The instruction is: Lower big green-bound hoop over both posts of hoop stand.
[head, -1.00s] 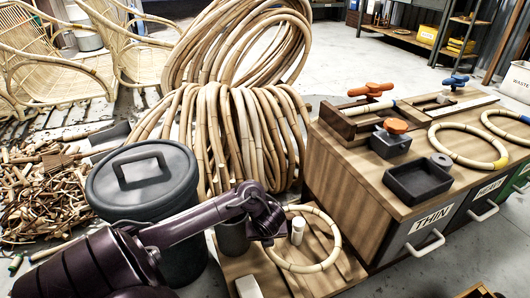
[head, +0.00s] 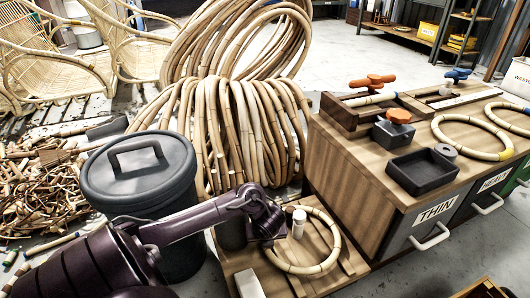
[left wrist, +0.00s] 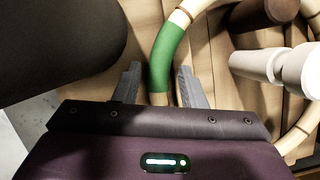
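A pale rattan hoop (head: 335,255) lies on a low slatted wooden platform (head: 343,275) in the head view. Its green binding (left wrist: 167,50) shows in the left wrist view. My left gripper (head: 266,232) is at the hoop's left side. In the left wrist view its two fingers (left wrist: 160,88) are apart, one on each side of the hoop just below the green binding, with narrow gaps. A white cylinder (head: 299,222) stands inside the ring; it also shows in the left wrist view (left wrist: 275,62). I cannot clearly make out two stand posts. My right gripper is out of view.
A grey lidded bin (head: 140,175) and a dark cylinder (head: 231,235) stand near my left arm. A wooden bench (head: 360,185) with clamps, a black tray (head: 422,171) and more hoops (head: 472,137) is at right. Coiled rattan (head: 240,120) rises behind. Scraps lie at left.

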